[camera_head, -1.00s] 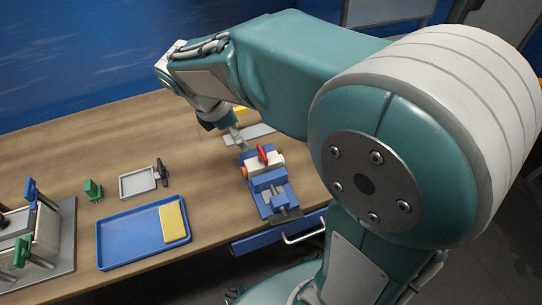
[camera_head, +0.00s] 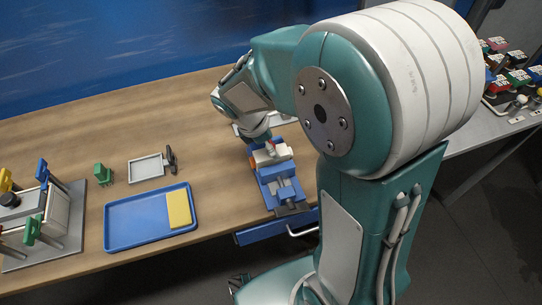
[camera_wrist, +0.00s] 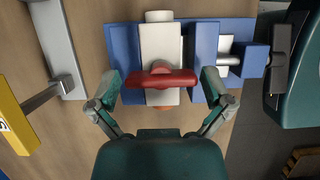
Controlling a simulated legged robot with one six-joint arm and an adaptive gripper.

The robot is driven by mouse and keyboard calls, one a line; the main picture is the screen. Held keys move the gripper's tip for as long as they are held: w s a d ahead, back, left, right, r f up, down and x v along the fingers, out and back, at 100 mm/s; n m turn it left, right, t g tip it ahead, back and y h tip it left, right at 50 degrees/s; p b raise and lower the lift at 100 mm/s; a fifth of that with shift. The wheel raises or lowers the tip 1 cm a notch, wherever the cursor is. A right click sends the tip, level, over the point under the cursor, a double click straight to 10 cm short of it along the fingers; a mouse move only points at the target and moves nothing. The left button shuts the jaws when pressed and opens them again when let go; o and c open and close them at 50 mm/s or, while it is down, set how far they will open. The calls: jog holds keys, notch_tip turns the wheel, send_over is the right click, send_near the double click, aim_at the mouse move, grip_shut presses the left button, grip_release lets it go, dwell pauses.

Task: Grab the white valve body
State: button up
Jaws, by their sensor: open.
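The white valve body (camera_wrist: 160,48) sits between the blue jaws of a vise (camera_wrist: 205,50) in the wrist view. It has a red handle (camera_wrist: 162,79) across it and an orange end below the handle. In the head view the valve body (camera_head: 266,156) shows in the blue vise (camera_head: 288,196), partly covered by my arm. My gripper (camera_wrist: 161,80) is open, with one finger on each side of the red handle. The fingers look apart from the handle, but their height above it cannot be told. In the head view my fingers are largely hidden.
A blue tray (camera_head: 130,224) with a yellow block (camera_head: 179,210) lies left of the vise. A small grey tray (camera_head: 147,167) and a green part (camera_head: 103,174) lie behind it. A yellow-handled piece (camera_wrist: 22,120) is left in the wrist view. The table's back left is clear.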

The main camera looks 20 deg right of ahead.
jog(key=c, duration=1.1)
jog(key=shift+o, duration=0.2)
notch_tip(320, 180, up, 18)
jog(key=shift+r, duration=0.1)
